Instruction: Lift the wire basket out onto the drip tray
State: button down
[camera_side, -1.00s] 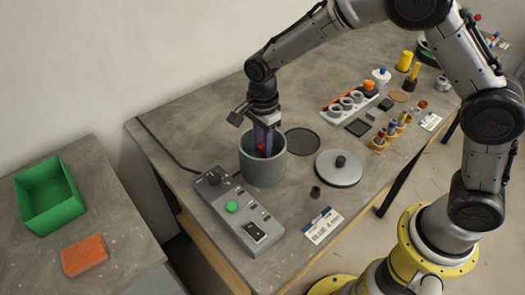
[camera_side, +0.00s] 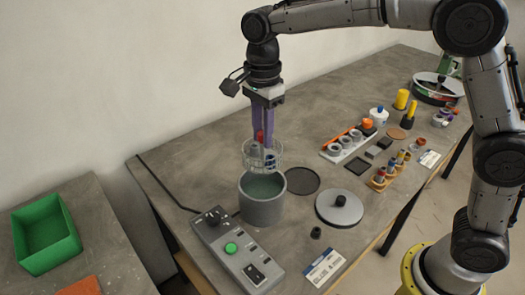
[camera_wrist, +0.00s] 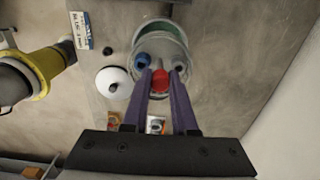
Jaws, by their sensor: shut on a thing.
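My gripper (camera_side: 263,132) is shut on the red handle (camera_wrist: 160,84) of the wire basket (camera_side: 276,157). The basket hangs roughly upright just above the mouth of the grey round pot (camera_side: 261,207), its bottom close to the rim. It holds small parts; a blue one (camera_wrist: 142,61) and a dark one show in the wrist view. The pot's inside looks greenish. The drip tray, seemingly the dark round flat dish (camera_side: 302,181), lies empty on the bench right of the pot. In the wrist view my purple fingers hide part of the basket.
A grey lid (camera_side: 339,210) with a black knob lies right of the pot. A control box (camera_side: 236,252) with a green button stands in front. A white rack (camera_side: 348,147) and a wooden holder with several coloured pieces (camera_side: 380,180) stand beyond the dish.

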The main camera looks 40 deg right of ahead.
notch_tip(320, 180, up, 12)
jog(key=shift+r, duration=0.15)
dwell(1.6)
jog(key=shift+w+d+f, duration=0.1)
jog(key=shift+d+f, duration=2.5)
jog(key=shift+f, duration=2.1)
jog(key=shift+d+f, duration=2.6)
jog(key=shift+f, duration=2.15)
jog(key=shift+w+d+f, duration=0.1)
jog(key=shift+d+f, duration=2.5)
jog(key=shift+f, duration=2.1)
jog(key=shift+f, duration=0.45)
jog(key=c, duration=0.6)
grip_release()
jog(key=c, duration=0.3)
jog(key=shift+c, duration=0.2)
